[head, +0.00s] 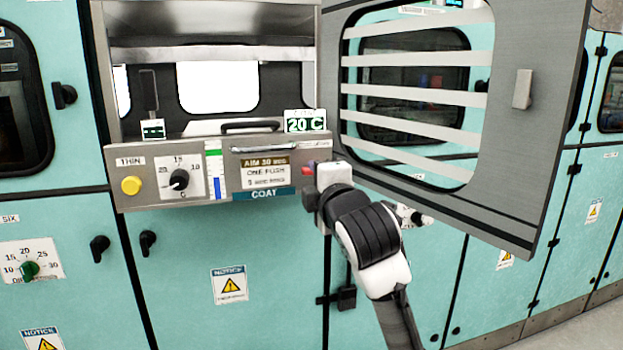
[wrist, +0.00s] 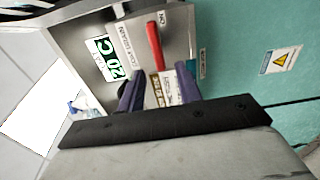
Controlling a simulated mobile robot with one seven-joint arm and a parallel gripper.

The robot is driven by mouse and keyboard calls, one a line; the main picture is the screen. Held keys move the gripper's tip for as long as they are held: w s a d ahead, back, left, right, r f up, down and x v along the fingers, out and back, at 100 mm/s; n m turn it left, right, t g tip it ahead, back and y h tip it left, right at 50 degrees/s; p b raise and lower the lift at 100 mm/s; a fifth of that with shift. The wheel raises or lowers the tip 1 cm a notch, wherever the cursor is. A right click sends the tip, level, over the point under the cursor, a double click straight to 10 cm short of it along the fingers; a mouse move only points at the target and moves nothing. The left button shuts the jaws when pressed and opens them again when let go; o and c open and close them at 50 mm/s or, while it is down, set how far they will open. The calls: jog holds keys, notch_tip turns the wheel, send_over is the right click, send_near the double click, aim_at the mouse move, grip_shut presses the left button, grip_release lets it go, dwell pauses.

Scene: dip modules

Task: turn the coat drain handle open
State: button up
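The coat drain handle is a red bar (wrist: 155,46) on the side face of the coat panel, beside a white label that seems to read coat drain. In the wrist view its near end reaches the gap between my fingertips; I cannot tell whether they touch it. My gripper (wrist: 158,72) is open, with one dark finger on each side of that gap. In the head view a small red part (head: 308,169) shows at the panel's right end, next to my gripper (head: 312,190). My wrist hides the rest there.
The coat panel (head: 220,180) carries a dial, a yellow button and a 20 C display. A slatted door (head: 541,120) stands open above and to the right of my arm. Teal cabinet fronts (head: 260,250) lie below, with black latches.

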jog(key=b+v, duration=0.1)
jog(key=v, duration=0.9)
jog(key=shift+w+a, duration=0.1)
